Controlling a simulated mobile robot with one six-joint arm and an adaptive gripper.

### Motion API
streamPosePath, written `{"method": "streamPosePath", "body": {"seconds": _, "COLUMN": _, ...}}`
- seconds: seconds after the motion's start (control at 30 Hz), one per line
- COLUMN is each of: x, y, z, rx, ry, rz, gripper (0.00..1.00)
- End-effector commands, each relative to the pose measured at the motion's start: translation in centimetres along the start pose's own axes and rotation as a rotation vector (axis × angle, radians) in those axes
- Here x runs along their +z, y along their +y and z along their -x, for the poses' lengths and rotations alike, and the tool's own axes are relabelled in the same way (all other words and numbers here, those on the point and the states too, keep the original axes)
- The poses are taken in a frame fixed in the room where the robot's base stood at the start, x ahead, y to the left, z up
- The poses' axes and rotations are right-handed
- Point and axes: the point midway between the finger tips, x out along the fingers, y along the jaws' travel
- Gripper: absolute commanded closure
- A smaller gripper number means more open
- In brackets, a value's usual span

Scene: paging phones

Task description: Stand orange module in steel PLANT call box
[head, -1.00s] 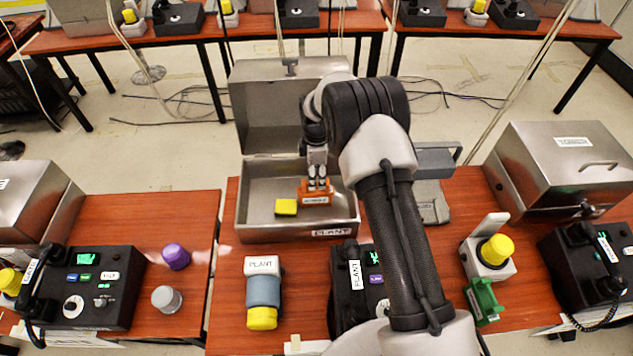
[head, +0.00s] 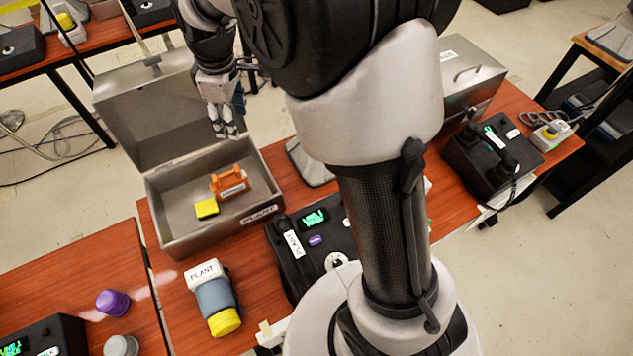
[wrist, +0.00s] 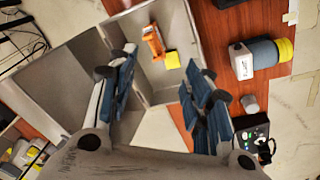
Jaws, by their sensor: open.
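The orange module (head: 229,183) stands upright inside the open steel PLANT call box (head: 257,215), on its floor beside a small yellow block (head: 206,208). The module also shows in the wrist view (wrist: 153,41), with the yellow block (wrist: 172,60) close by. My gripper (head: 226,132) is above the box, near its back edge, apart from the module. In the wrist view my gripper (wrist: 160,85) has its blue-padded fingers spread wide with nothing between them. My arm hides part of the table to the right of the box.
A PLANT-labelled cylinder with a yellow end (head: 213,297) lies in front of the box. A black PLANT phone (head: 300,250) is right of it. The box lid (head: 155,100) stands open behind. A purple knob (head: 112,302) is on the left table.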

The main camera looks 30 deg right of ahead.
Motion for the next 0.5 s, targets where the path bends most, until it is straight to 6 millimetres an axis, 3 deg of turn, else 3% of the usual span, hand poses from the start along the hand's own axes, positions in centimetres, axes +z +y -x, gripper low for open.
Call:
{"method": "streamPosePath", "body": {"seconds": 0.03, "x": 1.1, "y": -0.7, "z": 1.9, "rx": 0.014, "ry": 0.011, "rz": -0.048, "gripper": 0.54}}
{"method": "streamPosePath", "body": {"seconds": 0.2, "x": 4.6, "y": -3.5, "z": 6.7, "rx": 0.047, "ry": 0.043, "rz": -0.224, "gripper": 0.54}}
{"method": "streamPosePath", "body": {"seconds": 0.5, "x": 11.4, "y": -9.7, "z": 12.0, "rx": 0.096, "ry": 0.11, "rz": -0.532, "gripper": 0.54}}
